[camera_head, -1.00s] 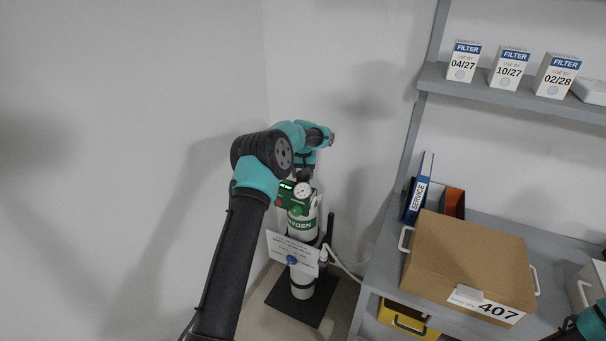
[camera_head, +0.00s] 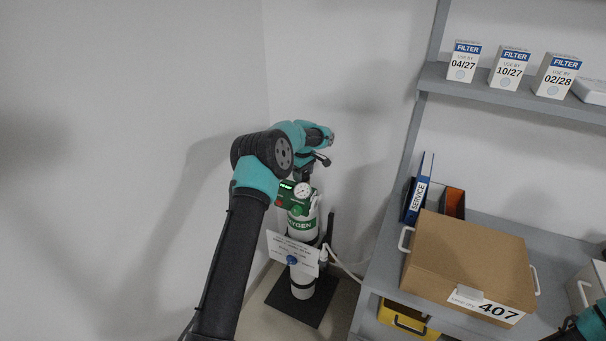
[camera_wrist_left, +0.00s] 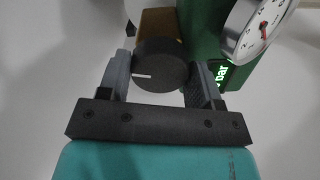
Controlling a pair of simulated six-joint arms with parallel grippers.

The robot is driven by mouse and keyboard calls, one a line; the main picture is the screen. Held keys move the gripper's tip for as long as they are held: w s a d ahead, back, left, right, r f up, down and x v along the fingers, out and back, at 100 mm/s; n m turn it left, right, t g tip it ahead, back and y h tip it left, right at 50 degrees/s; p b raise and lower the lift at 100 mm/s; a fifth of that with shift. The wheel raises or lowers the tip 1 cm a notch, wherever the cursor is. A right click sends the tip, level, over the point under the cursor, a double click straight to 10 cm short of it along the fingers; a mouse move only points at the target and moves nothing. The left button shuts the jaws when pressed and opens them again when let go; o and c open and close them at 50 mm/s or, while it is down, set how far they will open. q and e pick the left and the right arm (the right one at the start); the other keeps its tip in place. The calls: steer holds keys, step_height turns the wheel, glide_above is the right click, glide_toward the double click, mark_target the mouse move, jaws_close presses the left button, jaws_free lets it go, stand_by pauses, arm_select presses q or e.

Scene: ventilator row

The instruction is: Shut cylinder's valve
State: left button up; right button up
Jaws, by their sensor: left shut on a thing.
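The oxygen cylinder (camera_head: 302,282) stands upright, white with a green label band. On its top is a green valve head (camera_head: 287,201) with a round gauge (camera_head: 303,190) and a lit green display. My left gripper (camera_head: 306,170) is over the cylinder top, turned sideways. In the left wrist view its two fingers (camera_wrist_left: 160,72) are shut on the sides of a round black valve knob (camera_wrist_left: 160,66) with a white mark. The gauge (camera_wrist_left: 258,28) and part of the display (camera_wrist_left: 219,75) show to the right of the knob. My right gripper is out of view.
A grey shelf unit (camera_head: 375,274) stands to the right with a cardboard box (camera_head: 470,255), a blue binder (camera_head: 419,190) and filter boxes (camera_head: 509,68). The wall behind is bare.

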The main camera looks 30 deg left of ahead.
mark_target(303, 173)
arm_select(q)
steer(key=shift+n, duration=1.6)
steer(key=o, duration=0.9)
steer(key=shift+o, duration=0.2)
step_height(303, 173, up, 17)
steer(key=shift+r, duration=0.2)
